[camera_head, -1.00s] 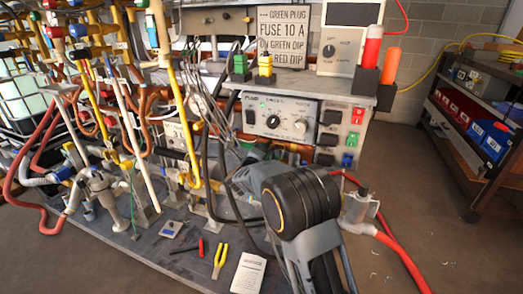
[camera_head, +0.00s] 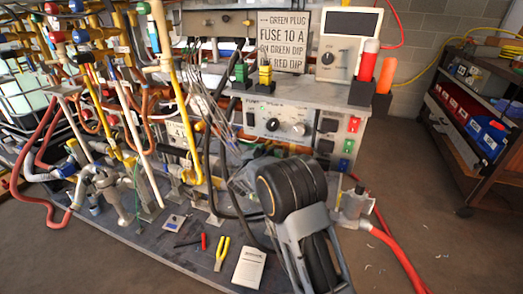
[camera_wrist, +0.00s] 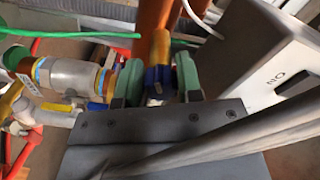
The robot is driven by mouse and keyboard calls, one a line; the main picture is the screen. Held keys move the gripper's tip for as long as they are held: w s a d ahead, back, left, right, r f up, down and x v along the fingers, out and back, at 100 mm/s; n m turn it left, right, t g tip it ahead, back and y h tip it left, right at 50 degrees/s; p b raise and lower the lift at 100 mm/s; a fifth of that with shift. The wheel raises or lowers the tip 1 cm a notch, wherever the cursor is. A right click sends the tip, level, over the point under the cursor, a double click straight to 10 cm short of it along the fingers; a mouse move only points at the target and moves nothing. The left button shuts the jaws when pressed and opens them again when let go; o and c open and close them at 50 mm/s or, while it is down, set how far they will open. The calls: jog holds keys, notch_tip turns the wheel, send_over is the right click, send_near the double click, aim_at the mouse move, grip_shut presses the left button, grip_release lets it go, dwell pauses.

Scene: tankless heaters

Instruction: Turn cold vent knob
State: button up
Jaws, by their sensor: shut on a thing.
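In the wrist view, a small blue knob (camera_wrist: 154,80) sits on a yellow and orange pipe (camera_wrist: 160,45). My gripper (camera_wrist: 158,77) has its two green fingers on either side of this knob and is shut on it. No label on the knob can be read, so I cannot confirm it as the cold vent knob. In the head view, my own arm hides the gripper and this knob.
Beside the fingers in the wrist view are a metal valve body (camera_wrist: 70,76) and a pale box (camera_wrist: 265,55). The head view shows a crowded pipe rack (camera_head: 120,110), a control panel (camera_head: 285,122), loose tools (camera_head: 221,254) and a dark shelf cart (camera_head: 475,130).

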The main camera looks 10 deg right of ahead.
jog(key=shift+n+p, duration=0.3)
jog(key=shift+n, duration=0.5)
jog(key=o, duration=0.9)
jog(key=p+v, duration=0.2)
jog(key=v, duration=1.1)
jog(key=shift+s+a, duration=0.25)
jog(key=shift+s, duration=0.05)
